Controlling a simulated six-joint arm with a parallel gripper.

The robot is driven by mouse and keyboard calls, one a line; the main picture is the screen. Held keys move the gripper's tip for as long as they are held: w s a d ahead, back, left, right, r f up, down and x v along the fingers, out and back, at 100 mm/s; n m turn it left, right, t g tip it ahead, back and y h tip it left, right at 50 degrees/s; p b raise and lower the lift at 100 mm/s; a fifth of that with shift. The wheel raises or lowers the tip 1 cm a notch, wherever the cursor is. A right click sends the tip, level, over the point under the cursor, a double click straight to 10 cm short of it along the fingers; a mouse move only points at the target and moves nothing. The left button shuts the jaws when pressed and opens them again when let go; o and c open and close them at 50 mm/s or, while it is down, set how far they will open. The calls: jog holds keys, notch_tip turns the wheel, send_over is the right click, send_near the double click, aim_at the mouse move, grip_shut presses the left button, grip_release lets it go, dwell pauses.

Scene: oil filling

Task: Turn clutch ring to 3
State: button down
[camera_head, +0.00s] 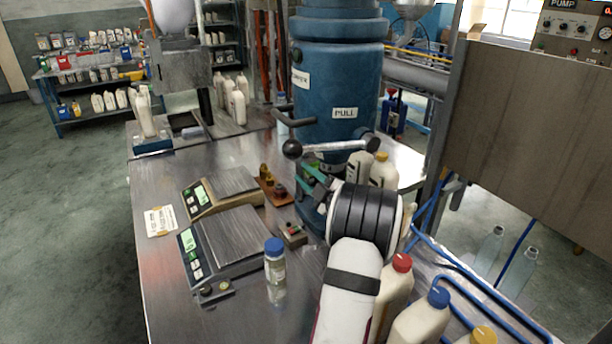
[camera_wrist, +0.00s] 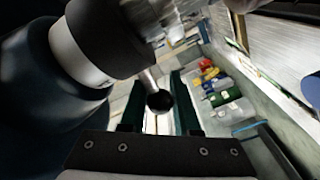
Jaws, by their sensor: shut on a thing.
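The blue machine column (camera_head: 337,85) carries a PULL label. Below it a bar with black ball ends (camera_head: 291,149) sticks out over the bench. My gripper (camera_head: 312,182) is low at the column's front, its green fingers pointing toward the column; the contact is too small to make out there. In the wrist view my gripper (camera_wrist: 160,112) has one finger on each side of a black ball knob (camera_wrist: 160,100) and is shut on it. The knob's short metal rod leads up to a black collar with a pale band (camera_wrist: 78,50), which looks like the clutch ring. I cannot read a number on it.
Two scales (camera_head: 230,245) and a blue-capped jar (camera_head: 275,262) stand on the steel bench left of my arm. Bottles with red (camera_head: 402,262), blue and yellow caps crowd its right side. Pale bottles (camera_head: 382,170) stand just behind my wrist.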

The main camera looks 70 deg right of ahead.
jog(key=c, duration=0.6)
grip_release()
jog(key=shift+c, duration=0.2)
jog(key=v, duration=1.6)
jog(key=shift+w, duration=0.2)
